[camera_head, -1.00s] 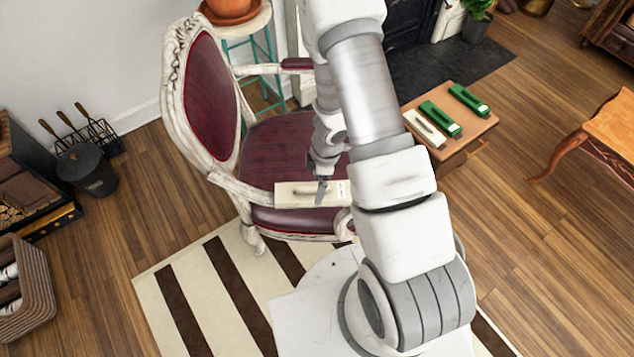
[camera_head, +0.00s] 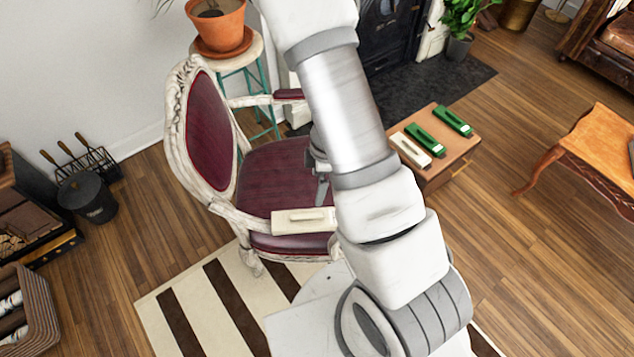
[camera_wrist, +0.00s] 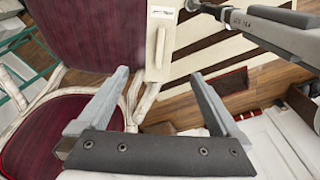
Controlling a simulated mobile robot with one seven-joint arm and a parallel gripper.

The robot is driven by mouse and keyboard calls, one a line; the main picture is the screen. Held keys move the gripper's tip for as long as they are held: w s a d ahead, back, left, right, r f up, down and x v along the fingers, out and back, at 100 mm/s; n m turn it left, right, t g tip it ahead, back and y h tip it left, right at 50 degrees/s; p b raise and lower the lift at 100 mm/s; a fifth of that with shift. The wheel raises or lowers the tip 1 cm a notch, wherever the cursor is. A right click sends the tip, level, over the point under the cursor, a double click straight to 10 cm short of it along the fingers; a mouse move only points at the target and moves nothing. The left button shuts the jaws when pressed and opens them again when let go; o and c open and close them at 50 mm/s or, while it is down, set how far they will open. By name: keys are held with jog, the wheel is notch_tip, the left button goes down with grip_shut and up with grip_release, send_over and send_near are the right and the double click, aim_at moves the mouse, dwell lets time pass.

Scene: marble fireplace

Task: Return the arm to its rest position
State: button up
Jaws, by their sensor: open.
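My gripper (camera_head: 322,190) is partly hidden behind my own arm in the head view, near the seat of a carved chair (camera_head: 278,170). In the wrist view both fingers of my gripper (camera_wrist: 158,74) are spread apart with nothing between them. A cream box (camera_head: 303,221) with a raised handle strip lies at the chair's front, by its near arm. The box also shows beyond the fingertips in the wrist view (camera_wrist: 162,40), apart from them. My arm crosses the middle of the head view.
A small wooden table (camera_head: 462,157) at right holds one cream and two green boxes. A potted plant stool (camera_head: 232,62) stands behind the chair. A fire-tool stand and black bucket (camera_head: 88,198) are at left. An orange-brown table (camera_head: 600,140) stands far right, with open floor before it.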

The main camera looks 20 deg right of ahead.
dwell(0.4)
jog(key=w+d+r+m+t+h, duration=0.1)
jog(key=w+d+r+m+t, duration=0.2)
jog(key=r, duration=0.6)
jog(key=w+d+r+m+t+h, duration=0.1)
jog(key=w+r+m+t+h, duration=0.15)
jog(key=w+r, duration=0.45)
jog(key=s+d+r+m+t+h, duration=0.1)
jog(key=s+r+m, duration=0.15)
jog(key=r, duration=0.35)
jog(key=s+d+r+m, duration=0.2)
jog(key=s+r, duration=0.1)
jog(key=r, duration=0.3)
jog(key=s+a+r+m+y, duration=0.1)
jog(key=s+a+r, duration=0.1)
jog(key=s, duration=0.4)
jog(key=s+a+r+m+g+y, duration=0.1)
jog(key=s+a+r+m, duration=0.1)
jog(key=s, duration=0.4)
jog(key=s+a+r+m+y, duration=0.1)
jog(key=s+a+r+m, duration=0.1)
jog(key=s+a, duration=0.3)
jog(key=shift+v, duration=0.95)
jog(key=shift+d, duration=0.1)
